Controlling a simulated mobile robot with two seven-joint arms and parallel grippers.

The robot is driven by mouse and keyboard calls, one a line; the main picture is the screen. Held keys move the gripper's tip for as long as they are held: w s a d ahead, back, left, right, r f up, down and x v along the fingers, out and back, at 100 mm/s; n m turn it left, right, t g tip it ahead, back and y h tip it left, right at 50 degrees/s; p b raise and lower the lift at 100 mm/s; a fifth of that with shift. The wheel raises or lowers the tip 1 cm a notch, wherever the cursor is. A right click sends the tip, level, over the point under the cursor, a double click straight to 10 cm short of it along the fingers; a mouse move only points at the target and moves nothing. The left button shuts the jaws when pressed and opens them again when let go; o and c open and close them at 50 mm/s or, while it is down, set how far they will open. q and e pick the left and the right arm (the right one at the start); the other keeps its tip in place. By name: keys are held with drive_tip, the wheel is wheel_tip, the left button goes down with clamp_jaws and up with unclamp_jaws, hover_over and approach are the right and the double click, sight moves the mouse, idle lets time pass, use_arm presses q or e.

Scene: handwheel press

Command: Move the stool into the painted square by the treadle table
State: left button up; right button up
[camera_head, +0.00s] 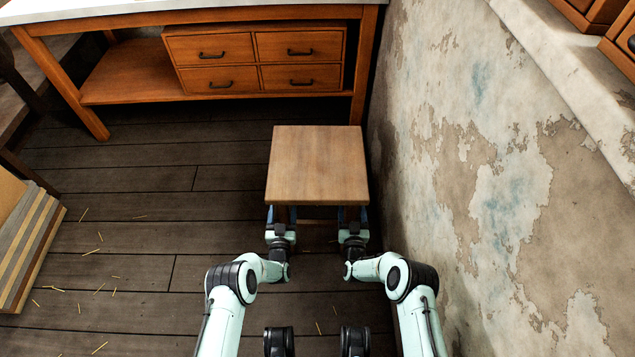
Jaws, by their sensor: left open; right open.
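The stool (317,165) has a square light-wood seat and stands on the dark plank floor, close to the wall on its right. My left gripper (281,217) is at the near left corner of the stool, with its fingertips partly hidden under the seat edge. My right gripper (354,217) is at the near right corner in the same way. Both are open; whether they touch the stool's legs cannot be told. No painted square and no treadle table can be made out in this view.
A wooden workbench (120,80) with drawers (255,60) stands beyond the stool. A peeling plaster wall (490,190) runs close along the right. Stacked boards (30,245) lie at the left edge. The floor (150,215) left of the stool is clear apart from straw bits.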

use_arm(q)
drive_tip(key=shift+w, duration=2.3)
use_arm(e)
drive_tip(key=shift+w, duration=2.3)
use_arm(q)
drive_tip(key=shift+c, duration=0.3)
use_arm(e)
drive_tip(key=shift+c, duration=0.3)
use_arm(q)
clamp_jaws()
use_arm(e)
clamp_jaws()
use_arm(q)
drive_tip(key=shift+w+r, duration=0.1)
drive_tip(key=shift+r, duration=0.2)
use_arm(e)
drive_tip(key=shift+w+r, duration=0.1)
drive_tip(key=shift+r, duration=0.15)
